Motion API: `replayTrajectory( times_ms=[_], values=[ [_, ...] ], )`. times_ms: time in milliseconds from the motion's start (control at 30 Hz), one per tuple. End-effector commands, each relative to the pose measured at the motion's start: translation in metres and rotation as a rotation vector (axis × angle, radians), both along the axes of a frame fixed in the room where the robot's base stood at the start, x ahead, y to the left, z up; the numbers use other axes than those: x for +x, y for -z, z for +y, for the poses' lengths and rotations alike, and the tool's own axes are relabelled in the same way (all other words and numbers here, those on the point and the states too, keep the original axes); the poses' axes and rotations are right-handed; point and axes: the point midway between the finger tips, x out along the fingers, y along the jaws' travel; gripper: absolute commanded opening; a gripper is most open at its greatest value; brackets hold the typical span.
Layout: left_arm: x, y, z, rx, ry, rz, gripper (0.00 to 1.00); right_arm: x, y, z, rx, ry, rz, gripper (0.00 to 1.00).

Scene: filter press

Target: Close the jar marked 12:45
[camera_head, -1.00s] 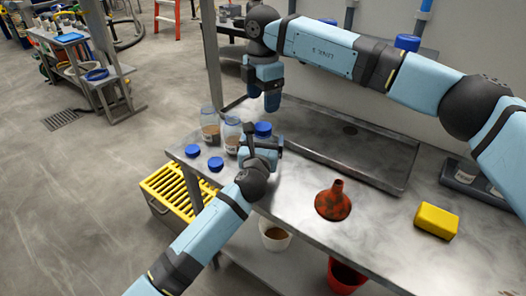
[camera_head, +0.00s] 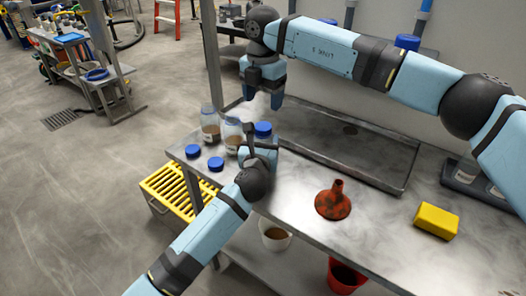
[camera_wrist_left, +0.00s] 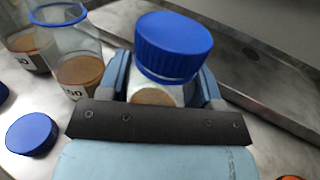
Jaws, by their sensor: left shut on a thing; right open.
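A jar with a blue lid on its mouth (camera_head: 263,130) stands on the steel table. My left gripper (camera_head: 260,152) is shut around its body. In the left wrist view the blue lid (camera_wrist_left: 173,46) sits above the fingers, with brown contents below it. How tightly the lid sits cannot be told, and the held jar's label is hidden. My right gripper (camera_head: 264,94) is open and empty, above and behind the jar, apart from the lid. Two open jars with brown contents, one (camera_head: 233,136) and another (camera_head: 210,126), stand to the left. Their labels are only partly readable.
Two loose blue lids, one (camera_head: 193,151) and another (camera_head: 216,164), lie near the table's left edge. A shallow metal tray (camera_head: 340,162) lies behind. A red funnel (camera_head: 333,203) and a yellow sponge (camera_head: 436,221) are to the right, with bare table between them.

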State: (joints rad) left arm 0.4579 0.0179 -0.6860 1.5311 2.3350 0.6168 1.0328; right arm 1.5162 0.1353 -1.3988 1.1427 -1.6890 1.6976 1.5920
Motion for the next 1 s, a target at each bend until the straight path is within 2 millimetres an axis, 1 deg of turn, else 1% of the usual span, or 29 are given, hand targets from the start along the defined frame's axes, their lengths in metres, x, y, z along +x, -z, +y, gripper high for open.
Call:
replayTrajectory(
  times_ms=[100,1000],
  values=[
    [-0.0001,0.0003,0.0001,0.000,0.000,0.000,0.00,0.0000,-0.0001,-0.0001,0.000,-0.262,0.000,0.71],
    [0.0000,0.0003,0.0002,0.000,0.000,0.001,0.00,0.0001,-0.0005,-0.0002,0.000,-2.290,-0.001,0.71]
  ],
)
